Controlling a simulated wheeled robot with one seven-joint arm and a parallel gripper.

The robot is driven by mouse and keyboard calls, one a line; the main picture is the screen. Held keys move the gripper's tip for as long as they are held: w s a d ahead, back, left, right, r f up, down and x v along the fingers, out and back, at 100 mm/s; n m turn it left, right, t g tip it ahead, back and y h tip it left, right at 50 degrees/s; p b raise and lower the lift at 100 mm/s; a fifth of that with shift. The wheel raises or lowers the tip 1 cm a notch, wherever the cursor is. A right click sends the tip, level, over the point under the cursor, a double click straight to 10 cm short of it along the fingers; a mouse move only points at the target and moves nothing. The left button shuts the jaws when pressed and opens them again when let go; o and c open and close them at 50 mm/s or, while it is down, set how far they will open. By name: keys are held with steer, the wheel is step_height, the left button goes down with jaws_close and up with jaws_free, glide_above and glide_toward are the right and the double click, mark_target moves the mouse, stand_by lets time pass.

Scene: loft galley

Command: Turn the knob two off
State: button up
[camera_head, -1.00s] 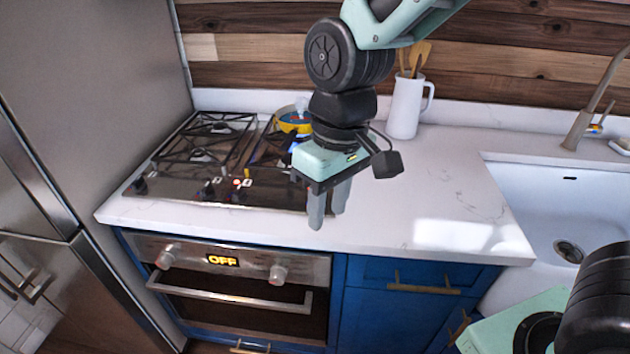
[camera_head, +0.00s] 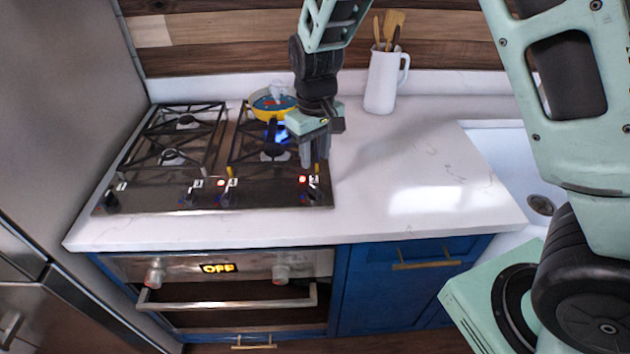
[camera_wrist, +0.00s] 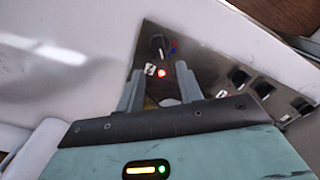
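The rightmost stove knob (camera_head: 314,197) is dark and sits at the front right of the cooktop (camera_head: 160,199). A small white label beside it seems to read 2, and a red light (camera_head: 302,179) glows next to it. The wrist view shows this knob (camera_wrist: 157,44) beyond the fingertips, with its label and lit red light. My gripper (camera_head: 314,162) hangs just above and behind the knob in the head view. Its fingers (camera_wrist: 158,85) are apart with nothing between them, and they appear clear of the knob.
Knobs (camera_head: 228,197), (camera_head: 189,197) and (camera_head: 111,200) stand along the front; a second red light (camera_head: 221,183) glows. A yellow pan (camera_head: 262,104) sits on the back right burner near a blue flame (camera_head: 284,134). A white utensil jug (camera_head: 382,82) stands behind open counter.

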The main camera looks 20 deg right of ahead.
mark_target(315, 189)
step_height(315, 189, down, 10)
steer(key=shift+r+p, duration=0.1)
steer(key=shift+p, duration=0.7)
jaws_close()
